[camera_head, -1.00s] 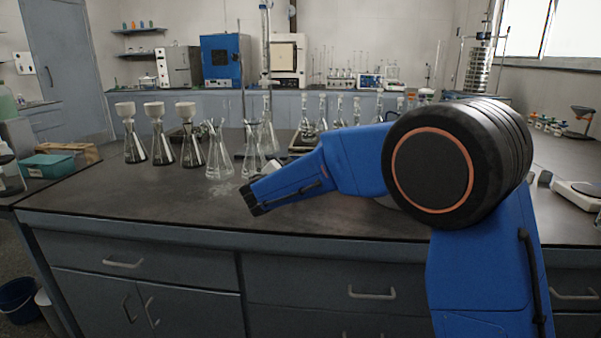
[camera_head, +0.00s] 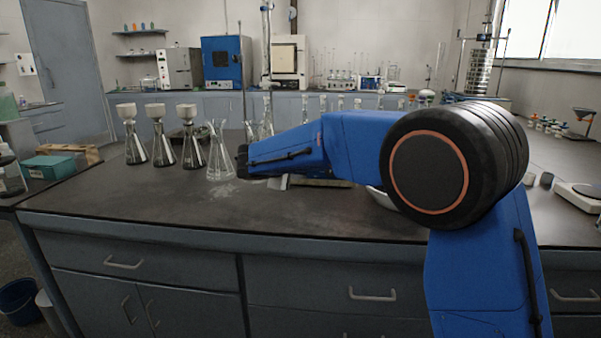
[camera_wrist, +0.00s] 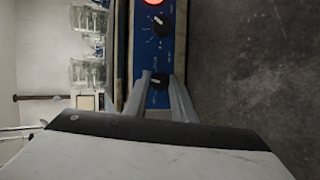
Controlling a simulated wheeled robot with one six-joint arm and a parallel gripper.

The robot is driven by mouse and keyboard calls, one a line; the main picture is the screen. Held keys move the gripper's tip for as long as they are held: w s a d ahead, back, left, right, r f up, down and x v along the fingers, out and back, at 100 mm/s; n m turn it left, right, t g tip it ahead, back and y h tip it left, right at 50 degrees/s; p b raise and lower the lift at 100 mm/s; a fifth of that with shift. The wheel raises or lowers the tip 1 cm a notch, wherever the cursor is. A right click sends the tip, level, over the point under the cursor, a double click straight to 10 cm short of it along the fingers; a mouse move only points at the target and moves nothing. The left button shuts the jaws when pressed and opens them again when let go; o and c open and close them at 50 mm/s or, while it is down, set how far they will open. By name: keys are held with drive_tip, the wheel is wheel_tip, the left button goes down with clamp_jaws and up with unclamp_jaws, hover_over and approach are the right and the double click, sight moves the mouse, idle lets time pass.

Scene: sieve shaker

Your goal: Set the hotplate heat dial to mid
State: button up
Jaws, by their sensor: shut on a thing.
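The wrist view shows the hotplate's blue front panel (camera_wrist: 150,55) turned on its side, with white scale marks and two black dials. The far dial (camera_wrist: 160,25) stands clear, near a lit red lamp (camera_wrist: 154,1). The near dial (camera_wrist: 158,82) sits between the two grey fingertips of my gripper (camera_wrist: 160,84), which is shut on it. The panel lettering is too small to read, so I cannot tell the dial's exact setting. In the head view my blue arm hides most of the hotplate and the dials. A pale part of my gripper (camera_head: 279,182) shows under the arm.
Three flasks with white funnels (camera_head: 160,140) and a clear conical flask (camera_head: 220,155) stand left of my arm. More glassware stands behind it. A balance (camera_head: 580,195) is at the far right. The dark bench top (camera_head: 120,200) is clear at the front left.

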drive_tip(key=shift+f+m+g, duration=0.1)
drive_tip(key=shift+m+g, duration=0.2)
drive_tip(key=shift+m, duration=0.5)
drive_tip(key=shift+d, duration=0.1)
drive_tip(key=o, duration=1)
drive_tip(key=shift+s, duration=0.1)
drive_tip(key=shift+s+a+r+y, duration=0.2)
drive_tip(key=shift+s+r+y, duration=0.05)
drive_tip(key=shift+r+y, duration=0.05)
drive_tip(key=v, duration=1.6)
drive_tip(key=shift+s+a, duration=0.2)
drive_tip(key=shift+s, duration=0.05)
